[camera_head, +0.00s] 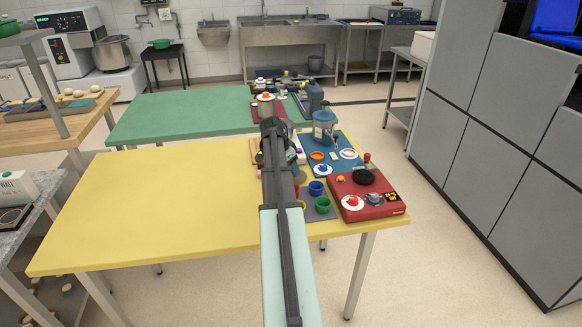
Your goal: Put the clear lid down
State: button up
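My arm reaches from the bottom centre over the right part of the yellow table (150,200). Its far end is above the crowded area, and I cannot make out my gripper's fingertips there. I cannot pick out the clear lid with certainty. A bluish see-through vessel (323,121) shows just right of the arm's far end, at the blue mat (348,142). Whether it has a lid, or touches my gripper, is too small to tell.
A red board (388,211) carries a black round pan (364,177) and a white plate (352,203). Blue (316,188) and green (323,205) cups stand left of it. The left of the yellow table is clear. A green table (180,115) stands behind; grey cabinets (490,130) are at right.

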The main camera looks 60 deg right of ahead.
jog(key=v, duration=1.2)
jog(key=shift+w+a+r, duration=0.1)
dwell(0.5)
